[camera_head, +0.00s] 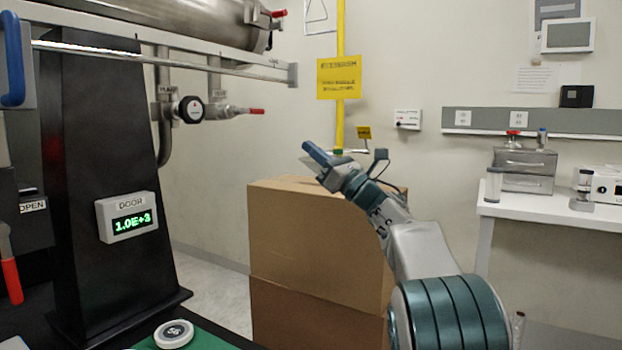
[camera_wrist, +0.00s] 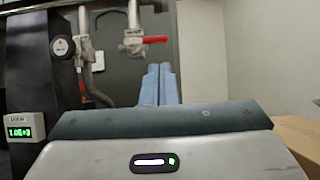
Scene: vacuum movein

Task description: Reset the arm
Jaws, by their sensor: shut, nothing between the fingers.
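My gripper (camera_head: 317,154) is raised at the middle of the head view, in front of the wall and above the cardboard boxes in the picture. Its blue fingers point up and left. In the wrist view the two blue fingers of my gripper (camera_wrist: 159,84) lie side by side, shut, with nothing held. My arm reaches up from the lower right of the head view.
Stacked cardboard boxes (camera_head: 310,235) stand behind my arm. At left are a black column with a door display (camera_head: 127,217), a gauge (camera_head: 190,109) and a red-handled valve (camera_head: 235,111). A white bench (camera_head: 540,210) with instruments stands at right. A white disc (camera_head: 174,334) lies on a green mat.

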